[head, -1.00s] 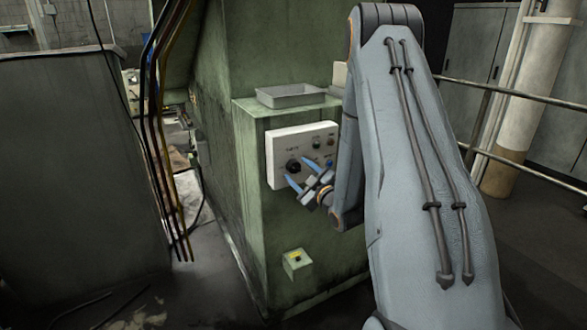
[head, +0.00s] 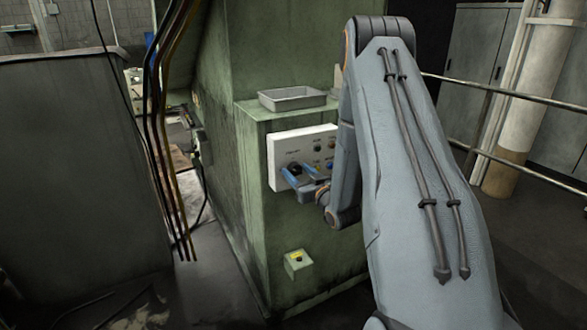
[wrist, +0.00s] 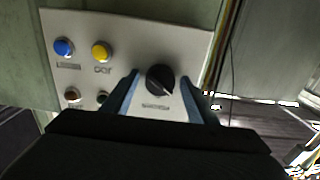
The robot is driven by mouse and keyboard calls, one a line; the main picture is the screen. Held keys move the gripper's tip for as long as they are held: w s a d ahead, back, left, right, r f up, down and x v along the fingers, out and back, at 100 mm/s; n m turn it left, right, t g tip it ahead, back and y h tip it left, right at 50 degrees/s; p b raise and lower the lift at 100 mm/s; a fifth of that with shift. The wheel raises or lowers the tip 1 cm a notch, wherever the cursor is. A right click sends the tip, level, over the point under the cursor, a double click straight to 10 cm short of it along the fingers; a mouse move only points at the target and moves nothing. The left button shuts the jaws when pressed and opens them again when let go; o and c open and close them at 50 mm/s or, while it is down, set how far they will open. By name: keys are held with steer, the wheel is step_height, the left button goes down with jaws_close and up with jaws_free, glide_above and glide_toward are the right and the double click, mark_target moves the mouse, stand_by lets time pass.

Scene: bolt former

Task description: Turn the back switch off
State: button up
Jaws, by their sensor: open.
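The switch is a round black knob (wrist: 160,80) on a pale control panel (head: 280,150) fixed to the green machine. In the wrist view the knob sits between my two blue fingers, with a pale mark on its face. My gripper (head: 299,174) is open at the panel, one finger on each side of the knob. Whether the fingers touch it, I cannot tell. In the head view the fingers partly cover the knob.
The panel also has a blue button (wrist: 64,46), a yellow button (wrist: 101,51) and small lamps. A grey tray (head: 292,99) lies on the machine's ledge. Cables (head: 165,140) hang at left.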

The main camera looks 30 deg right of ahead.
steer(key=c, duration=1.3)
steer(key=n+b, duration=0.1)
steer(key=n, duration=0.2)
steer(key=shift+c, duration=0.2)
steer(key=n+b, duration=0.2)
steer(key=n, duration=0.2)
steer(key=shift+n, duration=0.3)
steer(key=o, duration=1.3)
steer(key=shift+o, duration=0.2)
steer(key=s+p, duration=0.1)
steer(key=s, duration=0.7)
steer(key=shift+p, duration=0.3)
steer(key=shift+d, duration=0.1)
